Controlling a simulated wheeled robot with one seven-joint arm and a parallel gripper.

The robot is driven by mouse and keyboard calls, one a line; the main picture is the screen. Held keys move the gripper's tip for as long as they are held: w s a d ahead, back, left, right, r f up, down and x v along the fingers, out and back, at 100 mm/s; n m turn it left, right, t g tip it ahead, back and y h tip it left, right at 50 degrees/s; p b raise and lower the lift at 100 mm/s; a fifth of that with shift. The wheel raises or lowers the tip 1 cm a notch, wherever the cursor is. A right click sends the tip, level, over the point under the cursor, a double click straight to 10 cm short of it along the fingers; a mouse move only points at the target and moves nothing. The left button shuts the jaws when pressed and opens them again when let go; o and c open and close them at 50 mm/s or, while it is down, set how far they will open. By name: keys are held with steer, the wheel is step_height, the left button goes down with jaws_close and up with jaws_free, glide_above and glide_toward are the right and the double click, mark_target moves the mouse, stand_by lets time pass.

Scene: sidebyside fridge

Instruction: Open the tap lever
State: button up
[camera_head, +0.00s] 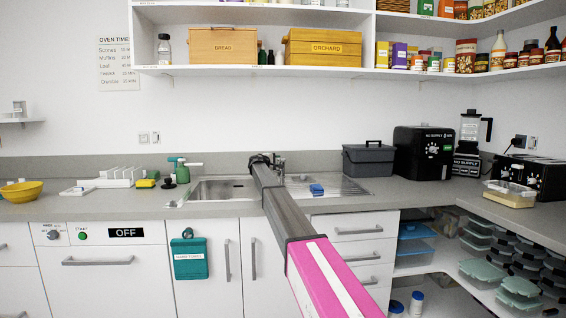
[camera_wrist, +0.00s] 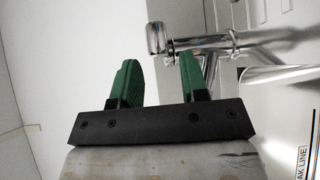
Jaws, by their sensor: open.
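The chrome tap (camera_head: 279,163) stands at the back of the sink, partly hidden behind the end of my arm in the head view. In the wrist view, the chrome tap (camera_wrist: 215,46) fills the top right, with a bar ending in a rounded knob (camera_wrist: 156,38). I cannot tell for certain whether this bar is the lever or the spout. My gripper (camera_wrist: 158,60) is open, its two green fingers apart with nothing between them. The knob lies just beyond the gap between the fingertips. The right fingertip overlaps the bar in the picture; contact cannot be judged.
The steel sink (camera_head: 222,189) lies below my arm, with a blue sponge (camera_head: 317,189) on its drainer. A green spray bottle (camera_head: 181,170) stands left of the sink and a grey toolbox (camera_head: 368,160) to its right. A wall shelf (camera_head: 250,70) hangs above.

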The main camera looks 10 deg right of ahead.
steer(key=x, duration=0.6)
jaws_close()
